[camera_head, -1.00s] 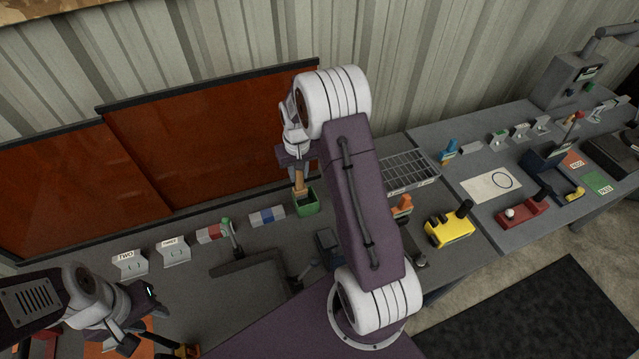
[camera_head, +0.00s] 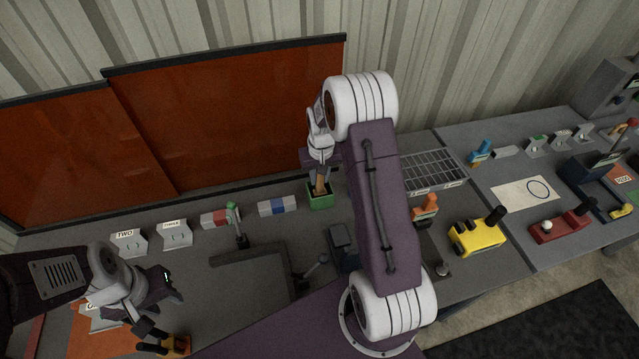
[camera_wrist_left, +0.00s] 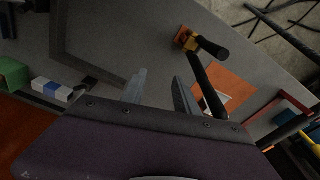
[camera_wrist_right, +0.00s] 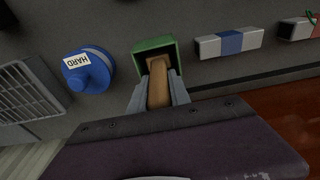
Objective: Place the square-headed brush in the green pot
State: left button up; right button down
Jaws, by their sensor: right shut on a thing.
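The green pot (camera_head: 320,201) stands on the bench below the red-brown panels. My right gripper (camera_head: 319,177) is just above it, shut on the brown handle of the brush (camera_head: 320,187). In the right wrist view the brush (camera_wrist_right: 158,88) lies between the fingers of my right gripper (camera_wrist_right: 158,92), with its lower end at the opening of the green pot (camera_wrist_right: 140,48).
A blue round item labelled HARD (camera_wrist_right: 90,72) stands beside the pot in the right wrist view. A wire grid tray (camera_head: 432,172) is to the right. A black-handled orange item (camera_wrist_left: 187,40) is near my left gripper.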

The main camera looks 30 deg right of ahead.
jog(key=shift+a, duration=0.15)
jog(key=shift+w+f, duration=0.15)
jog(key=shift+f, duration=0.05)
jog(key=c, duration=1.2)
grip_release()
jog(key=shift+d+f, duration=0.1)
jog(key=shift+d, duration=0.2)
pick_arm(q)
jog(key=shift+f, duration=0.1)
pick_arm(e)
jog(key=shift+a, duration=0.15)
